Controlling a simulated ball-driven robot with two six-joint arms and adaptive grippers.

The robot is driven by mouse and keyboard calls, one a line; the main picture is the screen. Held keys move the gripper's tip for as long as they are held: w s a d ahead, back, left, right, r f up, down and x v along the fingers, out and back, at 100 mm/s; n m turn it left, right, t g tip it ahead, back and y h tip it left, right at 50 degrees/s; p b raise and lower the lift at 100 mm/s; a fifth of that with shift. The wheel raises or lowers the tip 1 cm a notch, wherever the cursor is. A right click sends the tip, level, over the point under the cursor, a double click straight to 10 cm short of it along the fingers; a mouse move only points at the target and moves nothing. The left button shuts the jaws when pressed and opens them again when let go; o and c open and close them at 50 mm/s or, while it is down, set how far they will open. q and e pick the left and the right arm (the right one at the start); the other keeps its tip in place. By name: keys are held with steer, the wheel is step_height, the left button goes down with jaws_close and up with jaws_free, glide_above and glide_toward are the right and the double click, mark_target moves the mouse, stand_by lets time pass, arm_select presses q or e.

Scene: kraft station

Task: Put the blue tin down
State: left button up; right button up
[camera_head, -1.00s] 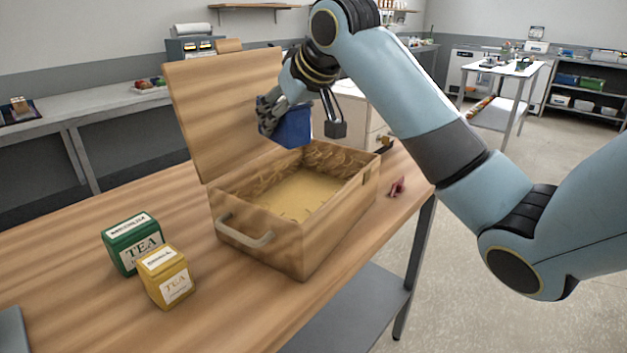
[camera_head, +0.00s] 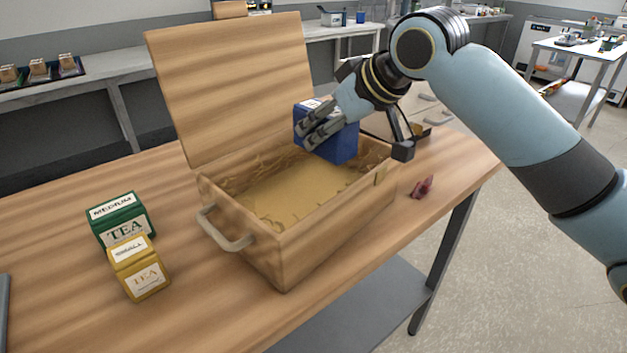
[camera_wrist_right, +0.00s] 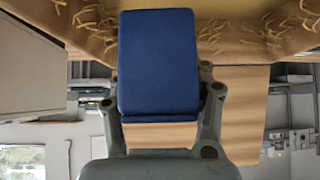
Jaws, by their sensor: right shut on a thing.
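My right gripper (camera_head: 362,140) is shut on the blue tin (camera_head: 341,147). It holds the tin at the back right part of the open wooden box (camera_head: 290,262), with the tin's lower part near the rim level. Whether the tin touches the box is hard to tell. In the right wrist view the blue tin (camera_wrist_right: 158,62) sits between the two fingers. A green tea tin (camera_head: 122,222) marked medium and a yellow tea tin (camera_head: 140,268) marked small stand on the table left of the box. My left gripper is not in view.
The box's lid (camera_head: 235,85) stands open at the back. Straw lines the box, and its middle is empty. A small dark red object (camera_head: 422,187) lies on the table (camera_head: 60,240) right of the box. Table space at the left is clear.

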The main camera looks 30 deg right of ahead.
mark_target(325, 144)
step_height(325, 144, down, 3)
steer(key=shift+d+f, duration=0.1)
step_height(325, 144, down, 4)
steer(key=shift+f, duration=0.15)
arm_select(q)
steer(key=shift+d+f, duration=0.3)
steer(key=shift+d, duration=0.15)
arm_select(e)
steer(key=o, duration=1.4)
steer(key=shift+f, duration=0.1)
steer(key=shift+c, duration=0.2)
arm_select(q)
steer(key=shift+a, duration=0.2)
